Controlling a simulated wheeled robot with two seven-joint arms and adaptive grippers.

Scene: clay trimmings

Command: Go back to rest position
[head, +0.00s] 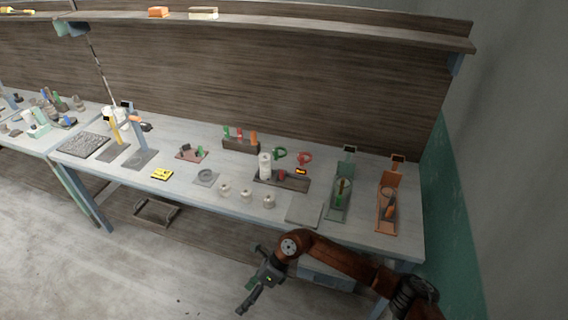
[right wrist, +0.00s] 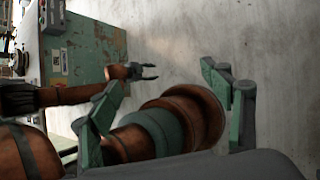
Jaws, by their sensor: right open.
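My right gripper (head: 250,281) hangs in the air over the floor, in front of the workbench's front edge. It is open and empty, with its fingers spread and touching nothing. Its brown arm comes in from the lower right of the head view. In the right wrist view, its green fingers (right wrist: 168,108) stand wide apart. A second small claw at the end of a brown arm, which looks like my left gripper (right wrist: 143,71), shows there with its two fingers apart and nothing between them. My left arm is not in the head view.
The workbench (head: 235,178) holds small pots, a grey square slab (head: 304,215), a green stand (head: 340,200) and an orange stand (head: 387,208) near its right end. A shelf (head: 270,30) runs above.

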